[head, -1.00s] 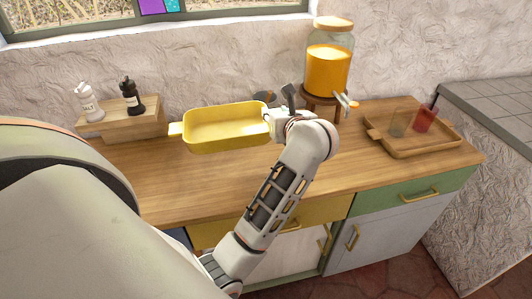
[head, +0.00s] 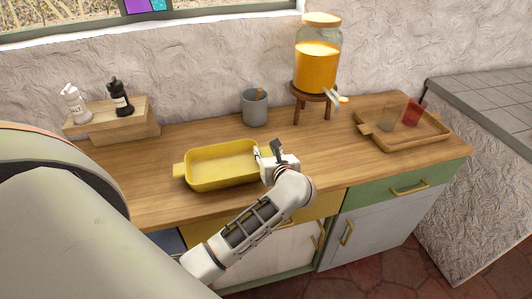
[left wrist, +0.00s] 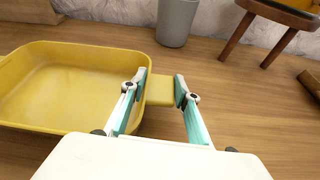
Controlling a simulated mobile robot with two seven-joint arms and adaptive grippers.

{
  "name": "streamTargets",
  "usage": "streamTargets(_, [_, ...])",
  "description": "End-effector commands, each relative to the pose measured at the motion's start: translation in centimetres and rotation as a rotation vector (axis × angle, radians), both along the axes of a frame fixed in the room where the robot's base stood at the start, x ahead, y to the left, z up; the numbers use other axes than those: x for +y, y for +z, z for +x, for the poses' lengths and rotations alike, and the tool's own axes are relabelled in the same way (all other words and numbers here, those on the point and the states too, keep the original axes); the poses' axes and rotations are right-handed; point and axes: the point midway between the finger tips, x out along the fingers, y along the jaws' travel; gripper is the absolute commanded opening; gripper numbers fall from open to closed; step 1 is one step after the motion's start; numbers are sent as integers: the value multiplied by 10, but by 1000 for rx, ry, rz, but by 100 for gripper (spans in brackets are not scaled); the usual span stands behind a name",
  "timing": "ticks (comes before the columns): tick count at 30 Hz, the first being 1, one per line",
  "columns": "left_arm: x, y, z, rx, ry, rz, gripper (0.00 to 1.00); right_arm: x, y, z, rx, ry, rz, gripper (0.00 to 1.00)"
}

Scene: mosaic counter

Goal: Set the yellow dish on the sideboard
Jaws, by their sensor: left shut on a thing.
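The yellow dish (head: 222,168) is a rectangular pan with a tab handle at each end. It is level, over the front left part of the wooden sideboard (head: 330,160). It sits on the top or very close above it; I cannot tell which. My left gripper (head: 268,155) is at the dish's right end. In the left wrist view, the fingers (left wrist: 160,84) are closed around the right tab handle of the dish (left wrist: 70,85). The dish is empty. My right gripper is not in view.
A grey cup (head: 255,108) stands behind the dish. A juice dispenser (head: 317,62) on a wooden stand is at the back. A wooden tray (head: 400,141) with two glasses is at the right. Salt and pepper shakers stand on a wooden riser (head: 140,119) at the back left.

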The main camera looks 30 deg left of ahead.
Motion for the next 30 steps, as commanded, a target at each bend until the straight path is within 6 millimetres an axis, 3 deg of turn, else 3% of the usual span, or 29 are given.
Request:
streamTargets(10, [0, -3, 1, -3, -2, 4, 0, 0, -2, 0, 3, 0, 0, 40])
streamTargets(11, [0, -5, 0, -1, -1, -1, 38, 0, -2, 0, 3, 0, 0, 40])
streamTargets(12, [0, -5, 0, -1, -1, -1, 47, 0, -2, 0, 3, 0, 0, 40])
streamTargets(23, [-1, -4, -1, -1, -1, -1, 47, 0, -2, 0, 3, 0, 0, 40])
streamTargets(30, [-23, 4, -17, -1, -2, -7, 47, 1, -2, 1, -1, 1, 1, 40])
